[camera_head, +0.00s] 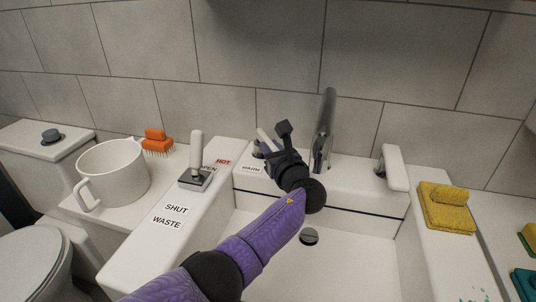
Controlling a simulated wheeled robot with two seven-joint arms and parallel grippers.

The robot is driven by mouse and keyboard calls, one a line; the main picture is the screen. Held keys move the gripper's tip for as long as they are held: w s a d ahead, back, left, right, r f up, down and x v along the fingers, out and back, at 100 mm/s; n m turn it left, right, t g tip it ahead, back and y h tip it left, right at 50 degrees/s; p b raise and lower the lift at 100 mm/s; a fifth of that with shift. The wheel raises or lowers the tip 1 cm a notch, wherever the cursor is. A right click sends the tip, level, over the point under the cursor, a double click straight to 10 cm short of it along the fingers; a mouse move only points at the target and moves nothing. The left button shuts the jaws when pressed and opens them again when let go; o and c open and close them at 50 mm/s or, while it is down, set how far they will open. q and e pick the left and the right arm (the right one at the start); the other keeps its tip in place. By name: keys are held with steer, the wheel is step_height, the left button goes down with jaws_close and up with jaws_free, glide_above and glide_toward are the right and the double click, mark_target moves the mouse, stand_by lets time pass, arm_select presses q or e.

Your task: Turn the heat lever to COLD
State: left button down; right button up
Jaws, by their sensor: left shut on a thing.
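The heat lever (264,136) is a pale handle left of the chrome tap, on the back ledge of the sink. A red HOT label (223,162) and a WARM label (251,169) lie beside it; no COLD label shows. My left gripper (272,142) is shut on the heat lever. Its dark fingers and wrist hide the lever's base and part of the ledge. The lever's upper end leans to the left. My right gripper is out of view.
A white mug (115,173) and an orange brush (155,137) are at left. The tap (325,120) and a white handle (394,168) are right of my gripper. Yellow sponges (447,207) lie at right.

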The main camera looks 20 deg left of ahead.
arm_select(q)
steer(key=shift+w+d+n+g+y, duration=0.1)
steer(key=shift+n+g+y, duration=0.2)
steer(key=c, duration=0.6)
jaws_free()
steer(key=shift+o, duration=0.2)
steer(key=shift+d+r, duration=0.1)
steer(key=shift+d, duration=0.2)
steer(key=p+v, duration=0.4)
steer(key=v, duration=0.5)
steer(key=shift+s+p, duration=0.25)
steer(key=shift+p, duration=0.05)
